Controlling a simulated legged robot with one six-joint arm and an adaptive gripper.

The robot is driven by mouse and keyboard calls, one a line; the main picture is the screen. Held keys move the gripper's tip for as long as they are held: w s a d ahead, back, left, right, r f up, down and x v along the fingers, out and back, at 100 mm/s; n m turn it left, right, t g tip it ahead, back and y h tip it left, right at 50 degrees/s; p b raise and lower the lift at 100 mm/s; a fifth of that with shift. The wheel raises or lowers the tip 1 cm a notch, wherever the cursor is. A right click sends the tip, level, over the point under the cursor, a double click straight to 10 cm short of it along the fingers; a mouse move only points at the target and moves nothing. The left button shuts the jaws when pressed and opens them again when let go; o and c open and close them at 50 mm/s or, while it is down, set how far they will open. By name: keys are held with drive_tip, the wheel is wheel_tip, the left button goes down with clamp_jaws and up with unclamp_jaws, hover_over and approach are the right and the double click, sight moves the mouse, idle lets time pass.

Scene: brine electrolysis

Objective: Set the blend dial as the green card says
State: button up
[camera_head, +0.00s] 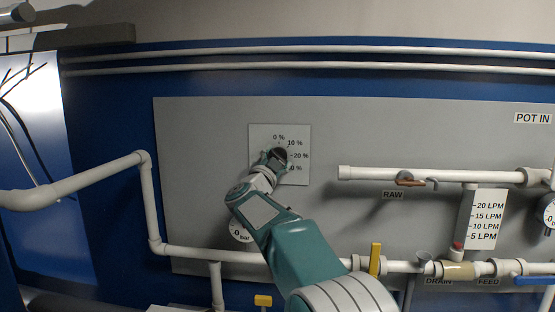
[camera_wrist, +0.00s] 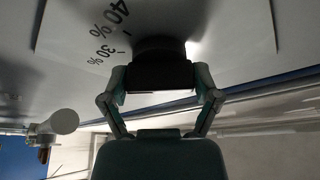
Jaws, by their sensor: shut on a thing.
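The blend dial is a dark knob (camera_head: 279,154) on a pale square plate (camera_head: 299,132) fixed to the grey panel. Printed marks 0 %, 10 % and 20 % show in the head view, with another mark partly hidden. In the wrist view, 30 % and 40 % show beside the dark knob (camera_wrist: 158,72). My gripper (camera_head: 274,157) reaches the dial from below left. In the wrist view my gripper (camera_wrist: 161,80) has a finger on each side of the knob and is shut on it. The dial's pointer is hidden. I see no green card.
White pipes (camera_head: 207,253) run below and left of my arm. A RAW pipe with an orange-brown handle (camera_head: 406,179) is to the right. A yellow lever (camera_head: 375,258) and a flow scale (camera_head: 485,218) are lower right. A gauge (camera_head: 239,232) is partly behind my arm.

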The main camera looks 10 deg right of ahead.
drive_tip(key=m+g, duration=0.1)
drive_tip(key=m, duration=0.1)
drive_tip(key=m+g, duration=0.1)
drive_tip(key=m, duration=0.3)
drive_tip(key=shift+w+a+f+g+h, duration=0.1)
drive_tip(key=shift+w+f+g+h, duration=0.05)
drive_tip(key=shift+f+g+h, duration=0.25)
drive_tip(key=shift+m+g+y, duration=0.4)
drive_tip(key=shift+m+g, duration=0.3)
drive_tip(key=shift+m, duration=1.7)
drive_tip(key=o, duration=1)
drive_tip(key=shift+c, duration=0.2)
drive_tip(key=shift+r, duration=0.15)
drive_tip(key=shift+s+a, duration=0.3)
drive_tip(key=v, duration=1.1)
